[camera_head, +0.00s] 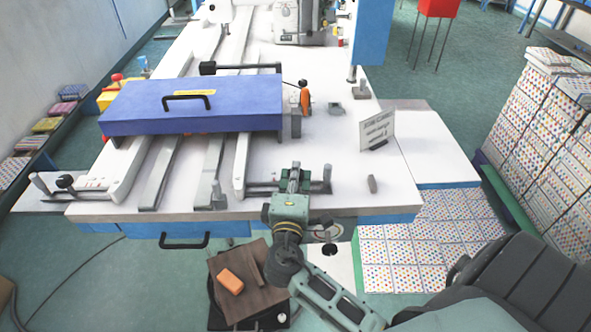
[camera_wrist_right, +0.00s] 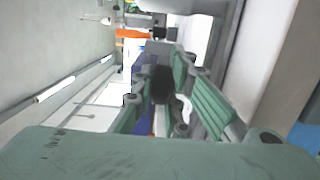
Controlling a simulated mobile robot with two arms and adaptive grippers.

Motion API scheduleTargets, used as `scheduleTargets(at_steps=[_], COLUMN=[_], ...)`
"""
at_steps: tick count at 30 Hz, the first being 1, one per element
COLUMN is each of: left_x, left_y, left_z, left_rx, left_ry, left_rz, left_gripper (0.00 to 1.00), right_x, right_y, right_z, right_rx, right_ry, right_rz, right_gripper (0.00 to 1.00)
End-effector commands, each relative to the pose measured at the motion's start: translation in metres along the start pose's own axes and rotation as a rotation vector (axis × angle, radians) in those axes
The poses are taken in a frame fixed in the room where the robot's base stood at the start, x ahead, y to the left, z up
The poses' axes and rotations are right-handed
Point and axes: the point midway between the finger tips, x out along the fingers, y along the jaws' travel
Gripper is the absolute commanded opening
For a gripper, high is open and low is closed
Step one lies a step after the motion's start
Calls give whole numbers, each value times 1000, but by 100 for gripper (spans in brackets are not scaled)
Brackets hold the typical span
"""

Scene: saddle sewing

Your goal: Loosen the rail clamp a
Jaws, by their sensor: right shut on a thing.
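A rail clamp (camera_head: 327,179) sits at the front end of the right-hand rail, with a grey bar and an upright end post. My right gripper (camera_head: 294,177) reaches over this bar from the front and hides its middle. In the right wrist view, a dark round knob (camera_wrist_right: 162,84) lies between the green fingers of my right gripper (camera_wrist_right: 158,100), which is shut on it. A similar rail clamp (camera_head: 66,183), with a black knob and a grey upright handle, sits at the front left. I cannot tell which one is clamp a. My left gripper is out of view.
A blue cover (camera_head: 230,112) with a black handle spans the rails. An orange-handled tool (camera_head: 305,98) and a small sign (camera_head: 377,128) stand on the white table (camera_head: 330,150). A wooden-topped stool (camera_head: 270,292) with an orange block (camera_head: 230,281) stands before the table.

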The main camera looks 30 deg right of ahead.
Motion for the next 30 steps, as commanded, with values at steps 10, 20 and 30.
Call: scheduleTargets(at_steps=[10, 20, 30], left_x=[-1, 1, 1], left_y=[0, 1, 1], left_z=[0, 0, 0], left_rx=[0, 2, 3], left_ry=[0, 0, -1], left_rz=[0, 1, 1], left_gripper=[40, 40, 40], right_x=[2, 2, 3], right_y=[5, 6, 7], right_z=[1, 0, 0], right_rx=[-1, 2, 3], right_ry=[262, 384, 404], right_rz=[13, 15, 15], right_gripper=[0, 0, 0])
